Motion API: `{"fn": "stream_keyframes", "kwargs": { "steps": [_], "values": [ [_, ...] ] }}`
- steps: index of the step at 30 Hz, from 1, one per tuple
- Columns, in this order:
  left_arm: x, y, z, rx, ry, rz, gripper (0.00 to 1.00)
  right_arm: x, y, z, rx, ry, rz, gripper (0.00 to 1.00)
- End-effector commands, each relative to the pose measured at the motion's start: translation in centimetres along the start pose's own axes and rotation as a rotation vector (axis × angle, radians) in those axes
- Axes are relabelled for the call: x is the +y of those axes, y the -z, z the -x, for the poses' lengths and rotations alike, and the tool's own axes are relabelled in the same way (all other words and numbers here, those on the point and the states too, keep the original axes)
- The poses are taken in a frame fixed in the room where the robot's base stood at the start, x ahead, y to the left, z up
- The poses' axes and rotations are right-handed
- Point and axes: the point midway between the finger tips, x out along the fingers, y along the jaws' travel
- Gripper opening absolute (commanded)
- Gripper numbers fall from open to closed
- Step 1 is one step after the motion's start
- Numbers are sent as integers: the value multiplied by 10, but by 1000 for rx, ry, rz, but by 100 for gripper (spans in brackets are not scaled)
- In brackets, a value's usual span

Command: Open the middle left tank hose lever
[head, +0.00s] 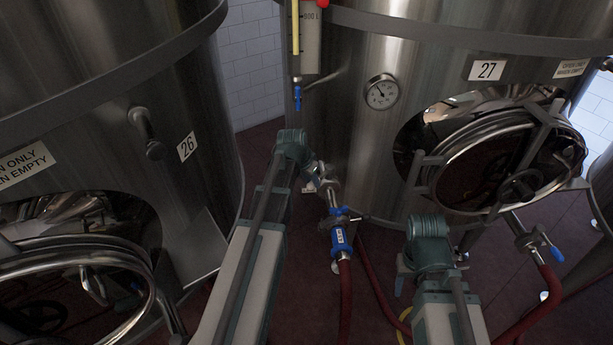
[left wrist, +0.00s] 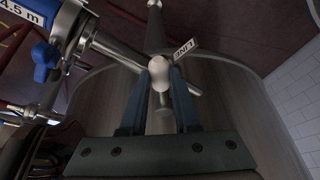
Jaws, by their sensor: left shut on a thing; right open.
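My left gripper (head: 316,178) reaches the outlet pipe at the foot of the tank marked 27 (head: 350,130). In the left wrist view its two fingers (left wrist: 160,88) are closed on the rounded metal end of the hose lever (left wrist: 159,76). The lever's other parts are mostly hidden. A tag reading LINE (left wrist: 186,58) is beside the fingers. Below the outlet, a blue hose coupling (head: 338,228) joins a red hose (head: 345,290). My right gripper (head: 428,248) is low at the right, apart from the valves, mostly hidden by its wrist.
The tank marked 26 (head: 200,190) stands close on the left. Tank 27 has a round manhole door (head: 505,165), a gauge (head: 381,92) and another blue-handled valve (head: 550,250) at right. A small blue valve (head: 297,97) hangs under the level tube. Red hoses lie on the floor.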

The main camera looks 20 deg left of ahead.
Motion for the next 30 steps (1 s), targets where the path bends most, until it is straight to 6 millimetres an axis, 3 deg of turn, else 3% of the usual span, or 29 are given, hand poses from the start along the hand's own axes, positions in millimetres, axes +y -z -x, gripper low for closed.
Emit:
{"fn": "stream_keyframes", "kwargs": {
  "steps": [16, 30],
  "values": [
    [48, 11, -5, -4, 180, 442, 0, 0, 0, 0, 0, 0, 0, 50],
    [63, 21, -9, -4, 262, 644, 0, 0, 0, 0, 0, 0, 0, 50]
  ]
}}
